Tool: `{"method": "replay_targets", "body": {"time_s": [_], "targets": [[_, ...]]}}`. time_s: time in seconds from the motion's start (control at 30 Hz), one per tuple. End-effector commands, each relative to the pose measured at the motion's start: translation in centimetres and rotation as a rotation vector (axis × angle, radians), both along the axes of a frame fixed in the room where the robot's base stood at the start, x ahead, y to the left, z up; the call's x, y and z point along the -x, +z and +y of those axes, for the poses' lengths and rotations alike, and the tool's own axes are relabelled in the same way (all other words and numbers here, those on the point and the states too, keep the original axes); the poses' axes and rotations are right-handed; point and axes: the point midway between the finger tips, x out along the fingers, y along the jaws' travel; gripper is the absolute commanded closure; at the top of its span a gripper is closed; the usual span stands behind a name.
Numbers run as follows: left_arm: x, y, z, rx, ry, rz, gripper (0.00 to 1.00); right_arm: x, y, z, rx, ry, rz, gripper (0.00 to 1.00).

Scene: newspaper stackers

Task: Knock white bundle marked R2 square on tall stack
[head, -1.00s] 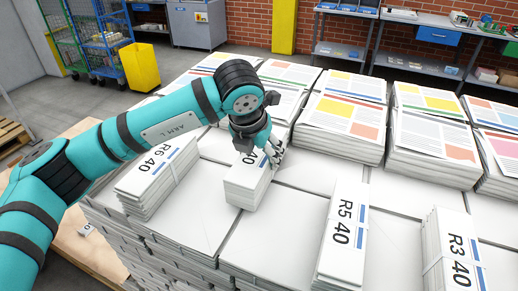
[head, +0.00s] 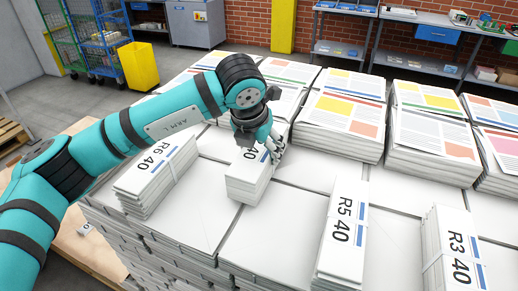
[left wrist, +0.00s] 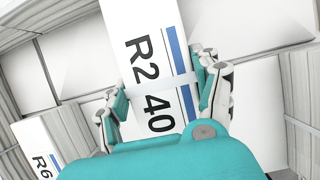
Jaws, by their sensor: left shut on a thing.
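The white bundle marked R2 40 (left wrist: 144,50) lies on top of the tall stack (head: 277,232). My left gripper (left wrist: 163,95) has its fingers on both sides of this bundle and is shut on it; they sit by its pale strap. In the head view the R2 bundle (head: 243,184) shows below my left gripper (head: 273,153), which hides most of its label. The bundle sits at a slight angle to the sheets under it. I cannot tell whether its underside touches the stack. My right gripper is not in view.
Bundles R6 (head: 157,176), R5 (head: 340,238) and R3 (head: 453,252) lie on the same stack. Colour-printed newspaper piles (head: 345,115) stand along its far side. Bare white tops lie between the bundles. A yellow bin (head: 139,66) and shelves (head: 345,40) stand beyond.

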Motion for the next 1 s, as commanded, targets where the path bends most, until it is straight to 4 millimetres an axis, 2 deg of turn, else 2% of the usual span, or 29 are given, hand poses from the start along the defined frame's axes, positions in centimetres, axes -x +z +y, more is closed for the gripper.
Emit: {"method": "replay_targets", "body": {"time_s": [1.0], "targets": [[-1.7,0.3,-0.7,0.003,0.0,-0.005,0.93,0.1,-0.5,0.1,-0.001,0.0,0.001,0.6]]}}
